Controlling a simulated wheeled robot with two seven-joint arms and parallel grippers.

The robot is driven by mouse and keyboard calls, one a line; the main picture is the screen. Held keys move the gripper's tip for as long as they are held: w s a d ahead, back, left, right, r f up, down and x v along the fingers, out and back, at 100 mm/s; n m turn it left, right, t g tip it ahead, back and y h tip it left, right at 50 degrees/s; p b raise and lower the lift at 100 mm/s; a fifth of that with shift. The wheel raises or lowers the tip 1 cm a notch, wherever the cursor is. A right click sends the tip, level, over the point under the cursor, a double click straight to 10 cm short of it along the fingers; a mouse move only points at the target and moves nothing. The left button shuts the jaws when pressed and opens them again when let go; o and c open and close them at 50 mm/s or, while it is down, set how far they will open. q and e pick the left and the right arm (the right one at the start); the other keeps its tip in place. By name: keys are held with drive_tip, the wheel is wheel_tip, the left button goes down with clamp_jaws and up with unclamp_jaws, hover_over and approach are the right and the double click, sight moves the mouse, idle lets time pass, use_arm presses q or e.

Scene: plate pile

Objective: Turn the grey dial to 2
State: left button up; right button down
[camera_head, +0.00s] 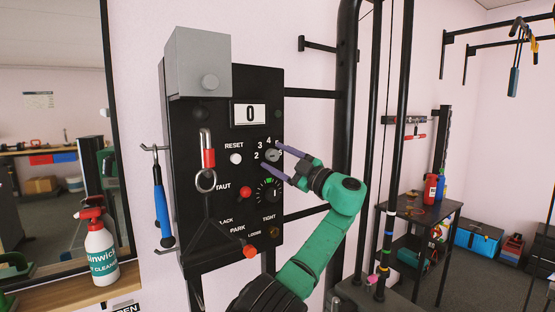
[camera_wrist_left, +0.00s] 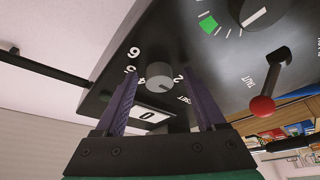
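The grey dial (camera_head: 272,156) is a small round knob on a black wall panel (camera_head: 190,150), with the printed numbers 2, 3, 4 and 5 around it. It also shows in the wrist view (camera_wrist_left: 159,75), seen upside down. My left gripper (camera_head: 270,157) is open, with one purple finger on each side of the dial. In the wrist view gaps show between the dial and both fingers (camera_wrist_left: 160,85), so it is not gripped. I cannot tell which number the dial points to. My right gripper is not in view.
The panel display (camera_head: 249,113) reads 0. A black dial with a green mark (camera_head: 269,192) is just below, and a red-knobbed lever (camera_head: 243,192) is to its left. Black uprights stand right of the panel.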

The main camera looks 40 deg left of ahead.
use_arm(q)
drive_tip(key=b+v, duration=0.3)
drive_tip(key=v, duration=1.1)
drive_tip(key=shift+d, duration=0.25)
drive_tip(key=shift+f, duration=0.15)
